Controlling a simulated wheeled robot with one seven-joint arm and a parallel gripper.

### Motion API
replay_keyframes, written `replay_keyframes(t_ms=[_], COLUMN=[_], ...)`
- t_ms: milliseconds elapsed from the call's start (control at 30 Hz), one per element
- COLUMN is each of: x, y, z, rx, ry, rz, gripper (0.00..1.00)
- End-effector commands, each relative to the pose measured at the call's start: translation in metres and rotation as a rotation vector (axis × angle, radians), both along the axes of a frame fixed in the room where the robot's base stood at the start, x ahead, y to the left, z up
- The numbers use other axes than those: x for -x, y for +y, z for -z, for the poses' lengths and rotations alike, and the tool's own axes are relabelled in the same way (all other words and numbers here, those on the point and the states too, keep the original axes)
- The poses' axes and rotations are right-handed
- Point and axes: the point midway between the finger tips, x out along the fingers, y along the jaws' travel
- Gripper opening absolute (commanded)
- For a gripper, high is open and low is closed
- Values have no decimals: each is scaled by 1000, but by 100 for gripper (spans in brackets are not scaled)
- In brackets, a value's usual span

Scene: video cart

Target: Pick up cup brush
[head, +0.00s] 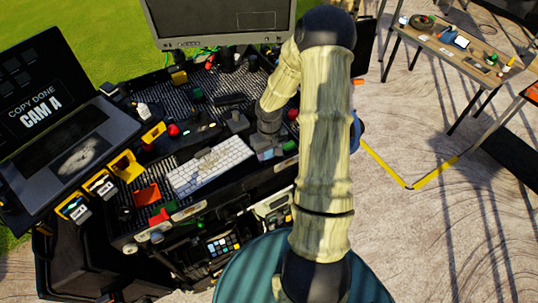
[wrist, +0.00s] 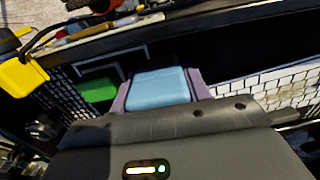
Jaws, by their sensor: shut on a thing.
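My gripper (head: 268,153) is low at the right end of the cart top, just right of the white keyboard. In the wrist view my gripper (wrist: 157,92) has its two pale purple fingers shut on a light blue block-like piece (wrist: 157,90). No bristles show on this piece, so I cannot tell from its shape whether it is the cup brush. Its underside is hidden, and I cannot tell whether it touches the cart top. No other cup brush can be made out.
The white keyboard (head: 210,166) lies close left of my gripper. A green block (wrist: 97,90) is beside the fingers. A monitor (head: 220,20) stands behind, and a laptop (head: 60,130) is at left. Many small items crowd the cart top (head: 215,85).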

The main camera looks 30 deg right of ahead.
Motion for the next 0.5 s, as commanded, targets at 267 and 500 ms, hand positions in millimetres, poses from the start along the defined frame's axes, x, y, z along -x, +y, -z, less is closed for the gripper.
replay_keyframes(t_ms=[267, 500], x=[-1, 0], y=[-1, 0], z=[-45, -83], rx=[2, 1], ry=[-5, -2], rz=[3, 1], gripper=[23, 23])
